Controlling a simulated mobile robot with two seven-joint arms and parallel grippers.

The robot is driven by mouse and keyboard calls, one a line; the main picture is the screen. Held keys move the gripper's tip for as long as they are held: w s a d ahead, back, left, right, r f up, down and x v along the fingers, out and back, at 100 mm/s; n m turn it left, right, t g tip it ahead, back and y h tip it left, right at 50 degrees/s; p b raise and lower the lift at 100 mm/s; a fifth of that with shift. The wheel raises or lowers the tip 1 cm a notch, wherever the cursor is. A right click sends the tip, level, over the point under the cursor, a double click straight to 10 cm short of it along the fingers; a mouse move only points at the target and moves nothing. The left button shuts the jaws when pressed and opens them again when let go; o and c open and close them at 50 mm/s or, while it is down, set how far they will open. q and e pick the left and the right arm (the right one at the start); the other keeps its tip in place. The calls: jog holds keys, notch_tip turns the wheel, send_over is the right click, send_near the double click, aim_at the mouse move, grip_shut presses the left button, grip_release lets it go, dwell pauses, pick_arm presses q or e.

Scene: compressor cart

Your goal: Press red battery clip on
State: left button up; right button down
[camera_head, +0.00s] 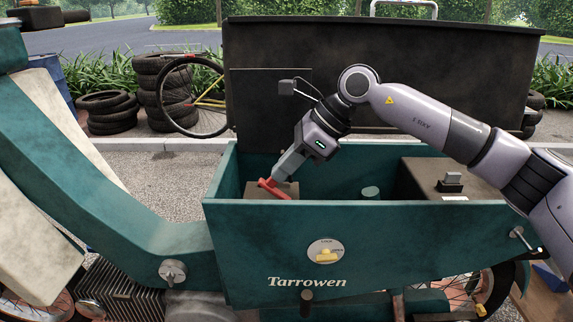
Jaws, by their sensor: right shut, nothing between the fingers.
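The red battery clip (274,188) shows inside the green cart box, near its left end, on top of a brownish block (257,191). My right gripper (277,177) reaches down into the box from the upper right, its fingers shut with nothing between them. The fingertips are right at the red clip and seem to touch it from above; exact contact is hard to tell. The clip's underside is hidden. My left gripper is not in view.
The green box's front wall (373,245) carries a round latch plate (325,252). A dark raised lid (440,70) stands behind. The green body (90,190) fills the left.

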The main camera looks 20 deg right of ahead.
aim_at(261, 179)
jog(key=shift+w+a+r+g+h+p, duration=0.15)
jog(key=shift+a+g+h+p, duration=0.15)
jog(key=shift+a+h+p, duration=0.15)
jog(key=shift+w+a+f+p, duration=0.15)
jog(key=shift+w+a+f, duration=0.1)
jog(key=shift+a, duration=0.2)
jog(key=shift+w+a+f+p, duration=0.15)
jog(key=shift+w+a+f, duration=0.05)
jog(key=shift+a, duration=0.25)
jog(key=shift+w+a+h, duration=0.15)
jog(key=shift+a+h, duration=0.15)
jog(key=shift+h, duration=0.05)
jog(key=shift+a+f+g+h, duration=0.15)
jog(key=shift+f+g+h, duration=0.15)
jog(key=shift+h, duration=0.1)
jog(key=shift+w+a+f, duration=0.15)
jog(key=shift+d, duration=0.2)
jog(key=shift+s+d, duration=0.4)
jog(key=shift+d, duration=0.25)
jog(key=shift+r, duration=0.2)
